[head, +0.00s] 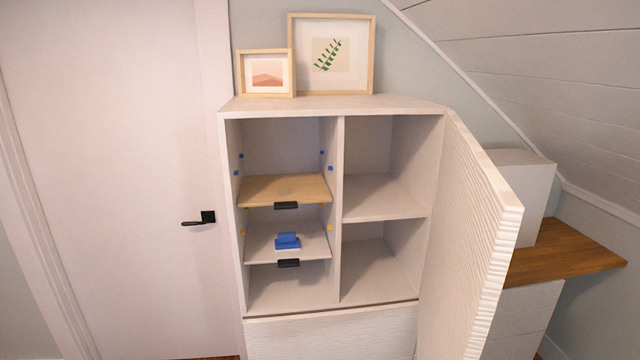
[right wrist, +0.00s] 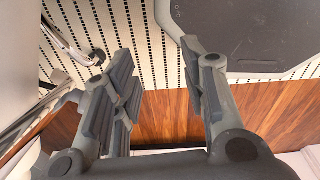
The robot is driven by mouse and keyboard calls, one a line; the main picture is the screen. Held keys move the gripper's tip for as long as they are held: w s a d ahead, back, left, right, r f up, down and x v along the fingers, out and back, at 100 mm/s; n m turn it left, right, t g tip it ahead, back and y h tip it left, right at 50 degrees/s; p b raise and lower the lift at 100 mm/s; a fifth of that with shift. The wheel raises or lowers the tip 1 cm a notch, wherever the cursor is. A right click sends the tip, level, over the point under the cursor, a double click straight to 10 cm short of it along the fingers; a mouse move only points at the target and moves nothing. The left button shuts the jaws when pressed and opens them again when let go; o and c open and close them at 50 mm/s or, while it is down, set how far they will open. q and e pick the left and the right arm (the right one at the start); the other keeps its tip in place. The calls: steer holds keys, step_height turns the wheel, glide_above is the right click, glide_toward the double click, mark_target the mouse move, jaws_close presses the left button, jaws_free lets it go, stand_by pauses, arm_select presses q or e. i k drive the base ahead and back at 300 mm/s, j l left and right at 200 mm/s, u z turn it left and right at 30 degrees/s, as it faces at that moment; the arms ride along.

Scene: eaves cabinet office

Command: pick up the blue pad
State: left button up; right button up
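The blue pad (head: 287,241) sits on the white lower shelf (head: 263,240) in the left half of the open cabinet, near its front. It looks like a small blue block with a second blue piece on top and a paler layer beneath; details are too small to tell. My right gripper (right wrist: 157,76) shows in the right wrist view with its fingers apart and nothing between them. Neither gripper shows in the head view.
A wooden shelf (head: 285,190) lies above the pad, with a black handle (head: 286,206) at its front; another black handle (head: 288,263) is on the lower shelf. The ribbed cabinet door (head: 470,235) stands open at the right. Two framed pictures (head: 331,54) stand on top.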

mark_target(285, 241)
steer(key=i+z, duration=0.45)
steer(key=i+j+z, duration=0.15)
steer(key=i+z, duration=0.25)
steer(key=k, duration=0.1)
